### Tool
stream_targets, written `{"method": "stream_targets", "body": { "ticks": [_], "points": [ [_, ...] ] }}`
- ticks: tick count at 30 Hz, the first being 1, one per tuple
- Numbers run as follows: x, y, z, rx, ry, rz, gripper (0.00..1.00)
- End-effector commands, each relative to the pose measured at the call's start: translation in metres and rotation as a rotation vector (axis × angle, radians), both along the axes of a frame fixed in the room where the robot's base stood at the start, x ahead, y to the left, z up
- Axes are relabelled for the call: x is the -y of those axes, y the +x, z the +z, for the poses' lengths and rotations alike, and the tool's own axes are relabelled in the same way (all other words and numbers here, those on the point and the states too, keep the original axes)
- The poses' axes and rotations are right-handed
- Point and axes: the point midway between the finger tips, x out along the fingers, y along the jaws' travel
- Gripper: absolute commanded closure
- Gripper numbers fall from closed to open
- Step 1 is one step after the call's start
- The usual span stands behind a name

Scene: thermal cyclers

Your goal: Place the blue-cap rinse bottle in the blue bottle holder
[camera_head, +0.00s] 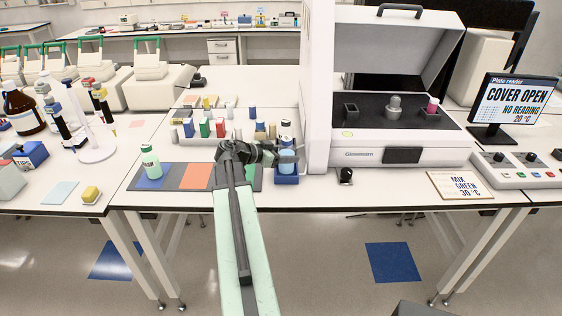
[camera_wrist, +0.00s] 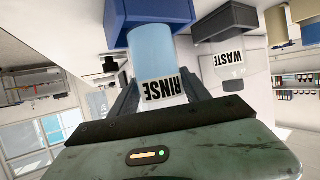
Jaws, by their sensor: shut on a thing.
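The rinse bottle (camera_head: 287,160) has a light blue body and a dark blue cap, and stands upright in the head view. My gripper (camera_head: 270,153) reaches it from the left and is shut around its upper part. In the wrist view, which is upside down, the bottle (camera_wrist: 152,50) with its RINSE label sits between the fingers (camera_wrist: 160,88). The blue bottle holder (camera_head: 287,180) is directly under the bottle. The bottle's lower end appears inside the holder's walls (camera_wrist: 118,25); its base is hidden, so I cannot tell whether it rests on the floor.
A WASTE bottle (camera_wrist: 230,58) stands beside it with a dark holder (camera_wrist: 225,20). A green-capped bottle (camera_head: 151,163) stands on the coloured mat at left. Several small bottles stand behind my gripper. The white plate reader (camera_head: 400,150) is close on the right.

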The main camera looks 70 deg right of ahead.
Motion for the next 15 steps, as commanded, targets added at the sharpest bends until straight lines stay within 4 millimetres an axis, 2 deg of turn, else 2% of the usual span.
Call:
{"method": "stream_targets", "body": {
  "ticks": [1, 2, 10, 14, 15],
  "points": [
    [0.0001, -0.0007, -0.0203, -0.001, -0.001, 0.0, 1.0],
    [0.0001, -0.0003, -0.0237, -0.001, 0.0, 0.0, 1.0],
    [-0.0019, 0.0055, -0.0204, -0.001, 0.0, 0.009, 1.0],
    [-0.002, 0.0058, -0.0252, -0.001, -0.001, 0.01, 1.0],
    [-0.002, 0.0058, -0.024, 0.0, 0.0, 0.01, 0.37]
  ]
}}
